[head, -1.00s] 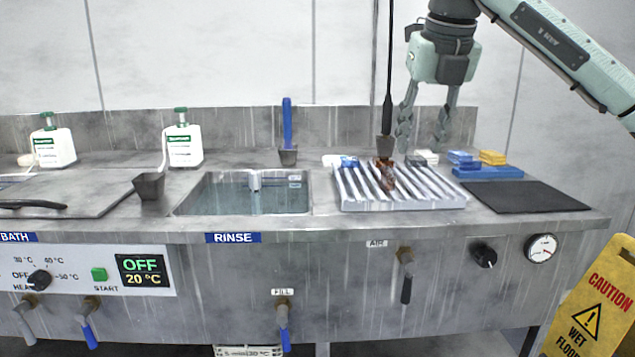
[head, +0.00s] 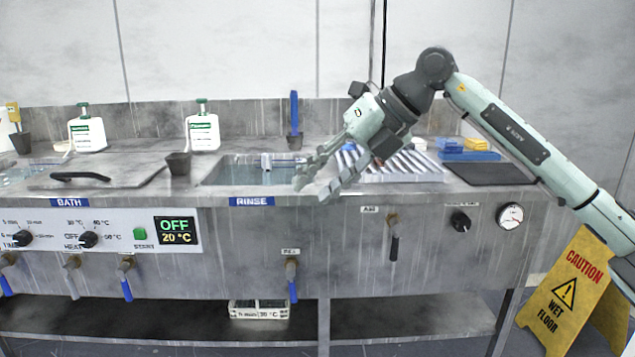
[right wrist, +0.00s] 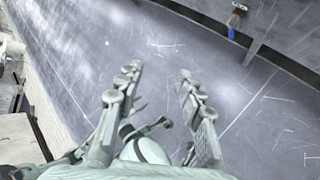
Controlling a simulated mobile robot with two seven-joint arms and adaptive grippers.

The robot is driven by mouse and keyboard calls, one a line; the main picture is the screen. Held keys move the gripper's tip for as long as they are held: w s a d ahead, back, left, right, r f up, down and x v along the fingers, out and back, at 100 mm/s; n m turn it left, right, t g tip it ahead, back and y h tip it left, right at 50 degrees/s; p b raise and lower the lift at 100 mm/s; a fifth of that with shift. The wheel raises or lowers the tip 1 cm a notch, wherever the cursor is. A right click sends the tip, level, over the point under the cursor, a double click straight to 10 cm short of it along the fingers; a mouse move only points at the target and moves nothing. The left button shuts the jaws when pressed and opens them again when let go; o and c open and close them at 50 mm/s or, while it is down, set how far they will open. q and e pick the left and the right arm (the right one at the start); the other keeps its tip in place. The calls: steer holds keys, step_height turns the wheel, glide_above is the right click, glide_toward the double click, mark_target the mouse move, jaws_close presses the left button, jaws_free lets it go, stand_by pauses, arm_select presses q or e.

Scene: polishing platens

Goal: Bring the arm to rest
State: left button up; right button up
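My right gripper (head: 318,183) is in front of the rinse basin (head: 240,174) and the left end of the ribbed rack in the head view. Its two fingers are spread apart with nothing between them. My right arm comes in from the right side, bent at the elbow. The right wrist view shows the same open fingers (right wrist: 152,100) over the grey floor, with nothing held. My left gripper is not in view.
The ribbed rack (head: 425,172) is partly hidden behind my right gripper and forearm. A dark mat (head: 490,174), blue and yellow blocks (head: 468,150), two white bottles (head: 203,132) and a lid (head: 95,178) are on the bench. A yellow wet-floor sign (head: 562,295) stands at right.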

steer(key=s+a+r+m+y, duration=0.2)
steer(key=s+a+m+y, duration=0.1)
steer(key=a+y, duration=0.7)
steer(key=w+d+f+m+t+h, duration=0.4)
steer(key=d+f+m+t+h, duration=0.25)
steer(key=d+m+t, duration=0.5)
steer(key=w+d+f+m+t+h, duration=0.55)
steer(key=d+f+m, duration=0.3)
steer(key=m, duration=0.55)
steer(key=s+d+f+m+g+h, duration=0.25)
steer(key=d+f+m+h, duration=0.2)
steer(key=d+f, duration=0.4)
steer(key=s+d+f+m+g+h, duration=0.25)
steer(key=s+f, duration=0.45)
steer(key=f, duration=0.4)
steer(key=s+d+f+m+g+h, duration=0.1)
steer(key=s+d+f+g, duration=0.3)
steer(key=s+f, duration=0.5)
steer(key=s+f+m+g, duration=0.1)
steer(key=s+f+g, duration=0.2)
steer(key=s+f, duration=0.3)
steer(key=s+d+f+g, duration=0.1)
steer(key=s+f+g, duration=0.3)
steer(key=s, duration=0.6)
step_height(320, 180, down, 2)
steer(key=shift+s+d+f+m, duration=0.1)
steer(key=shift+s+d+m, duration=0.15)
steer(key=shift+m, duration=0.1)
